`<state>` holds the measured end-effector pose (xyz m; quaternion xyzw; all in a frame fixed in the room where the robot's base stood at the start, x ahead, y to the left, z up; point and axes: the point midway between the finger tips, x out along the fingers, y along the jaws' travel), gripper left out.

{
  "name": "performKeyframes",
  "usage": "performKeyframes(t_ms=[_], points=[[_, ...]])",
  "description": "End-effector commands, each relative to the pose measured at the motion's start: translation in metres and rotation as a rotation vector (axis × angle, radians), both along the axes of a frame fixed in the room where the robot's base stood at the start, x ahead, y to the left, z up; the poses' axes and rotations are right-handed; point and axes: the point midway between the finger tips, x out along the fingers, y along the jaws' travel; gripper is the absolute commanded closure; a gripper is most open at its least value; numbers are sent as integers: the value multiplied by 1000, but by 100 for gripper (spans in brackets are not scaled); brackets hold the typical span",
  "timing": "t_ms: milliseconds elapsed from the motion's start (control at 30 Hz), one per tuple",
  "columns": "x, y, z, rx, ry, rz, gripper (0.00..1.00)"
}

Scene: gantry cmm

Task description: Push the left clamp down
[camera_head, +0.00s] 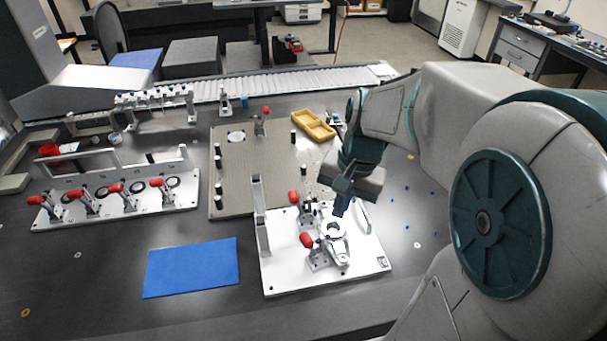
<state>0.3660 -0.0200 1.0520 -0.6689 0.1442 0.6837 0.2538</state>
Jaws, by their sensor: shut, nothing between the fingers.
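A white fixture plate (285,280) lies at the front centre with a round metal part (335,230) on it. I cannot tell which one is called the left clamp. Both red tips point up and to the left. My gripper (340,210) is shut and empty, pointing down just above the round part, to the right of both red tips. It may hide part of the farther clamp.
A four-station clamp fixture (120,205) with several red handles stands at left. A beige plate (230,180) with black posts lies behind the white plate. A blue mat (190,267) is at front left. A yellow tray (313,125) sits behind my gripper. Upright white brackets (260,215) edge the white plate.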

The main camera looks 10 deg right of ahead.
Motion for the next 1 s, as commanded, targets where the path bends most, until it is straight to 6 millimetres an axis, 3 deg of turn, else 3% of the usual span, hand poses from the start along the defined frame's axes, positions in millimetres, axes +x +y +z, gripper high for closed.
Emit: performKeyframes(t_ms=[200, 433, 600, 767, 1000], points=[[49, -30, -20, 135, 184, -349, 100], [81, -55, -44, 235, 324, -603, 100], [90, -63, -54, 267, 370, -680, 100], [89, -58, -64, 272, 378, -692, 100], [83, -37, -105, 271, 381, -690, 100]])
